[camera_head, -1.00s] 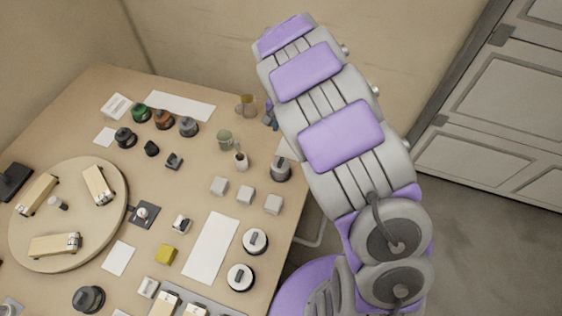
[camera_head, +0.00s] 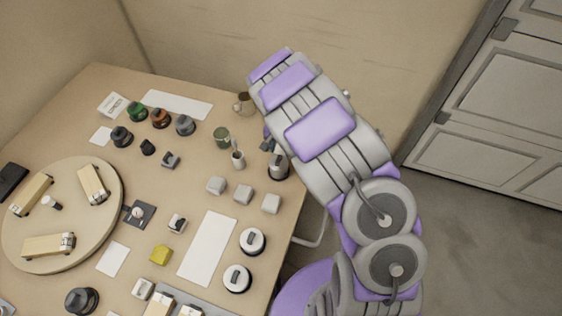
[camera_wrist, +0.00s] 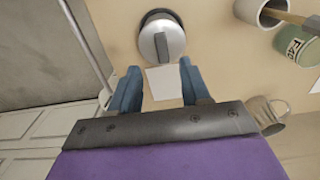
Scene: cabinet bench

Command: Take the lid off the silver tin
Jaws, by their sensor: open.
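The silver tin (camera_head: 278,168) stands upright near the right edge of the table. Its round lid with a dark bar handle (camera_wrist: 162,42) faces me in the wrist view, just beyond my fingertips. My gripper (camera_wrist: 158,78) is open, its two blue fingers apart with nothing between them. In the head view my gripper is mostly hidden behind my arm, close behind the tin. The lid sits on the tin.
A white card (camera_wrist: 163,82) lies beside the tin. A cup with a brush (camera_head: 238,160), a green jar (camera_head: 221,137) and a glass mug (camera_wrist: 267,113) stand nearby. Grey blocks (camera_head: 243,195) and two white-lidded tins (camera_head: 252,248) lie toward the front.

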